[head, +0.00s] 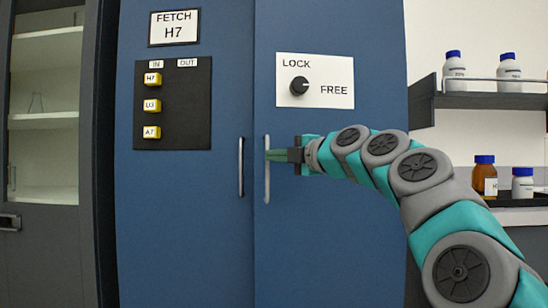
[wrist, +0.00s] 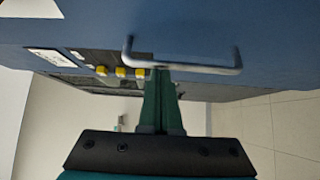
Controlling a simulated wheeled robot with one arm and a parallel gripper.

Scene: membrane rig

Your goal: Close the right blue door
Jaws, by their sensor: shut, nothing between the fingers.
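The right blue door (head: 330,220) stands upright and looks about in line with the left blue door (head: 180,220) in the head view. I cannot tell whether a small gap remains at the seam between them. The right door's pale vertical bar handle (head: 267,185) is near that seam; it also shows in the wrist view (wrist: 205,67). My gripper (head: 268,155) is shut and empty, with its green fingertips (wrist: 161,72) at the handle's middle. Whether they touch the bar or the door is unclear.
A black dial (head: 299,86) between LOCK and FREE is on the right door. The left door has its own handle (head: 241,167) and a black panel (head: 172,130) with yellow buttons. Bottles stand on a shelf (head: 475,100) at right; a glass-fronted cabinet (head: 45,150) is at left.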

